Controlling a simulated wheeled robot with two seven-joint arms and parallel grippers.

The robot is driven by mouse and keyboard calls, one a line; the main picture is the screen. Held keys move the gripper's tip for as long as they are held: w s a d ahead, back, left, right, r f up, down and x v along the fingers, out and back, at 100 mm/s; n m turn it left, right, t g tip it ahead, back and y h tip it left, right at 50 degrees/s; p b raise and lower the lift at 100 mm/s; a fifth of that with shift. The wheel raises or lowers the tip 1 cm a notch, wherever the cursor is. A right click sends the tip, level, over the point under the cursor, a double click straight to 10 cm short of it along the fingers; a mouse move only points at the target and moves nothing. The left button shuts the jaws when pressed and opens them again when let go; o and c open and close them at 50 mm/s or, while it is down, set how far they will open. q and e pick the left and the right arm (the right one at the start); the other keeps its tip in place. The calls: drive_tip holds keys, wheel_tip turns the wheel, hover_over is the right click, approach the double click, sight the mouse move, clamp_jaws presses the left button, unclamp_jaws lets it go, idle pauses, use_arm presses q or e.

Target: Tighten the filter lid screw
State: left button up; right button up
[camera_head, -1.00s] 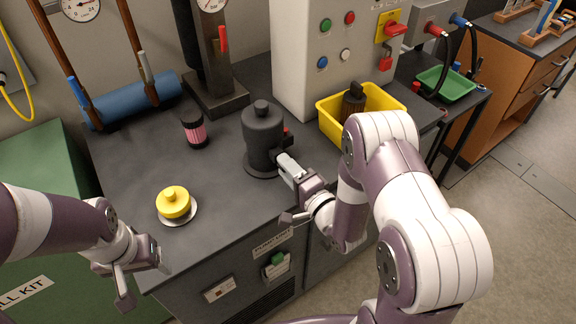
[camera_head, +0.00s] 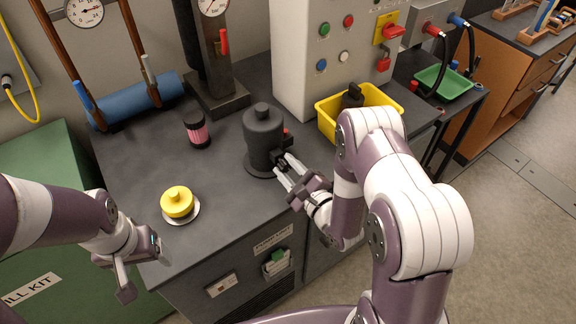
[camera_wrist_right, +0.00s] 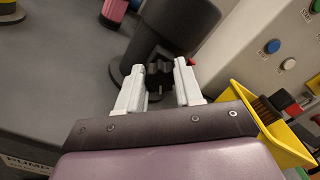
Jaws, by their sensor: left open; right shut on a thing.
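The dark grey filter housing (camera_head: 262,135) stands upright on the bench with its round lid on top. The black lobed screw knob (camera_wrist_right: 160,72) sticks out from its side, and it also shows in the head view (camera_head: 281,163). My right gripper (camera_wrist_right: 160,80) is shut on this knob, one pale finger on each side; the housing (camera_wrist_right: 180,22) is just behind it. In the head view my right gripper (camera_head: 284,170) reaches the housing from the front right. My left gripper (camera_head: 141,268) is open and empty in front of the bench, away from the housing.
A yellow capped part (camera_head: 177,202) sits on a pale disc, and a pink-and-black cartridge (camera_head: 197,130) stands left of the housing. A yellow bin (camera_head: 330,125) stands close on the right. A press stand (camera_head: 217,95) is behind.

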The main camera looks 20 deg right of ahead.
drive_tip(key=shift+m, duration=1)
drive_tip(key=shift+p, duration=0.3)
drive_tip(key=o, duration=1)
drive_tip(key=shift+o, duration=0.2)
drive_tip(key=b+v, duration=0.1)
drive_tip(key=v, duration=1.1)
drive_tip(key=shift+s+b, duration=0.35)
drive_tip(key=shift+b, duration=0.05)
drive_tip(key=shift+d, duration=0.15)
